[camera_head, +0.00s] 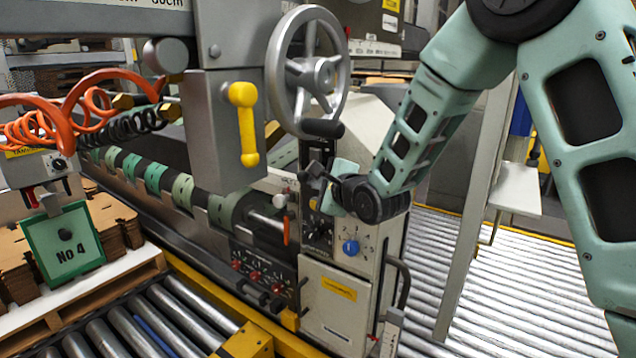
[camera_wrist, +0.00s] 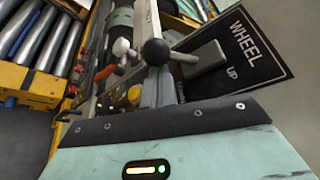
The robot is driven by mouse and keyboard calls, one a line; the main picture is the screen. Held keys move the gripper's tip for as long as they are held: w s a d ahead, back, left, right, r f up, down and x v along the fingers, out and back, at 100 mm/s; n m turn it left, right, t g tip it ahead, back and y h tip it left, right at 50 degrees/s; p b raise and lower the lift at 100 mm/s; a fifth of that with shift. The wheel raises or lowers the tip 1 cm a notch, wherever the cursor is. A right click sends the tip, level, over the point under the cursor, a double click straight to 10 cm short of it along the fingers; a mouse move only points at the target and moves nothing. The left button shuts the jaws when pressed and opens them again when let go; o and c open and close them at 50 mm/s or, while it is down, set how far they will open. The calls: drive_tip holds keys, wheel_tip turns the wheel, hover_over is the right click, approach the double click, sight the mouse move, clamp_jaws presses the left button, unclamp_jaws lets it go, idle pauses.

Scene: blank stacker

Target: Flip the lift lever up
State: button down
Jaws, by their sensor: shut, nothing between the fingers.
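No label that I can read names the lift lever. A black ball-knobbed lever (camera_wrist: 155,52) stands close ahead of my gripper in the wrist view, beside a plate reading "WHEEL UP" (camera_wrist: 240,50). A white knob (camera_wrist: 121,46) and an orange lever (camera_wrist: 105,72) are left of it; the orange lever also hangs down in the head view (camera_head: 286,231). My gripper (camera_head: 316,176) is shut and empty at the top of the control panel. Its fingertips are hard to make out, and I cannot tell whether they touch anything.
A large handwheel (camera_head: 308,70) and a downward yellow lever (camera_head: 244,122) are above and left of my gripper. The panel carries a blue knob (camera_head: 351,247). Rollers (camera_head: 500,290) lie to the right. Orange coiled hoses (camera_head: 60,120) hang at left.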

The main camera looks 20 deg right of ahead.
drive_tip(key=r+m+g+p, duration=0.1)
drive_tip(key=p, duration=0.2)
drive_tip(key=a+r+m+y+p, duration=0.1)
drive_tip(key=m+p, duration=0.1)
drive_tip(key=p, duration=0.1)
drive_tip(key=shift+s+g, duration=0.35)
drive_tip(key=shift+g, duration=0.05)
drive_tip(key=shift+f+b, duration=0.25)
drive_tip(key=shift+b, duration=0.1)
